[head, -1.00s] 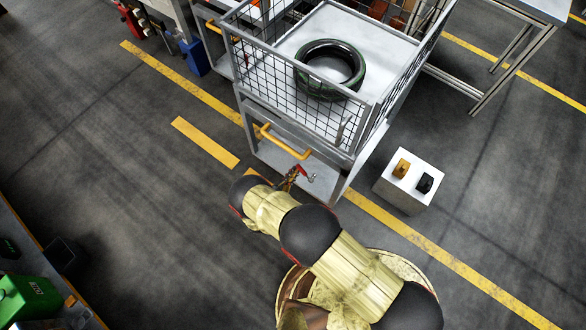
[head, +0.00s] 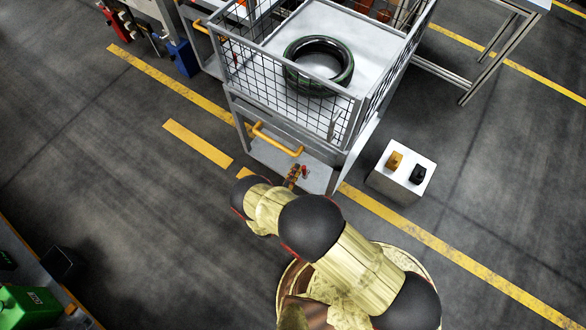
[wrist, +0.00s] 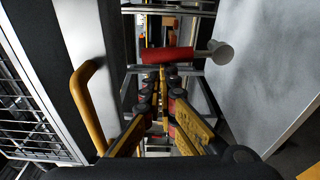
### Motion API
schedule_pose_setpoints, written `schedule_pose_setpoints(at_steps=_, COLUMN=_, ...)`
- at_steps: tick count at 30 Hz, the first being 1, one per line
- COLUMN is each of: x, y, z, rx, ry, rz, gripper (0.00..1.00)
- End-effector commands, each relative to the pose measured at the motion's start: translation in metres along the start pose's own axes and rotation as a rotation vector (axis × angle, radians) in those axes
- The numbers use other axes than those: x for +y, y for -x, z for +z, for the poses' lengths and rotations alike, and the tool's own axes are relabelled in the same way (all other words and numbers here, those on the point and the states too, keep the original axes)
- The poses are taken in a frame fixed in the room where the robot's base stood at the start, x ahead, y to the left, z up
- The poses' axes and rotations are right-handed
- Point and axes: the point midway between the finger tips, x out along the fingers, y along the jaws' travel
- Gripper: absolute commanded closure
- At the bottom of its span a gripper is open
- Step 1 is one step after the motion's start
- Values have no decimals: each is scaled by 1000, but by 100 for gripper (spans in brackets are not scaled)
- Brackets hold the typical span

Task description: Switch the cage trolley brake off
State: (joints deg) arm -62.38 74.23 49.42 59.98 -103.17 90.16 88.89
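The cage trolley (head: 290,110) stands ahead of me with its mesh basket on top. Its brake lever has a red grip (head: 304,169) low on the front, under the yellow push handle (head: 277,140). In the wrist view the red grip (wrist: 168,55) lies nearly level, with a round metal end (wrist: 220,52) at its right. My gripper (wrist: 161,85) points at the lever from just below it in that view. A narrow gap shows between its fingers, and nothing is seen held. Contact with the lever cannot be told. In the head view my gripper (head: 293,173) is partly hidden by my arm.
A dark tyre (head: 318,66) lies in the trolley's basket. A white block (head: 402,173) with a yellow and a black item stands right of the trolley. The yellow handle (wrist: 88,105) and a pale panel (wrist: 268,65) flank my gripper. Floor to the left is open.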

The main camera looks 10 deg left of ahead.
Motion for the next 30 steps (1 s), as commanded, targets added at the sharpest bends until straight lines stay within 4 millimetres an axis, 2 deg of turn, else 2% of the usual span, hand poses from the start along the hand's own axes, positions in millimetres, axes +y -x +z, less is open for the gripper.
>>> schedule_pose_setpoints(at_steps=7, x=1, y=1, z=6, rx=-1, ry=4, rz=0, gripper=100)
schedule_pose_setpoints(at_steps=23, x=1, y=0, z=5, rx=-1, ry=4, rz=0, gripper=100)
schedule_pose_setpoints(at_steps=26, x=1, y=0, z=-2, rx=-2, ry=1, rz=0, gripper=100)
schedule_pose_setpoints(at_steps=30, x=0, y=-3, z=-22, rx=-5, ry=-2, rz=0, gripper=100)
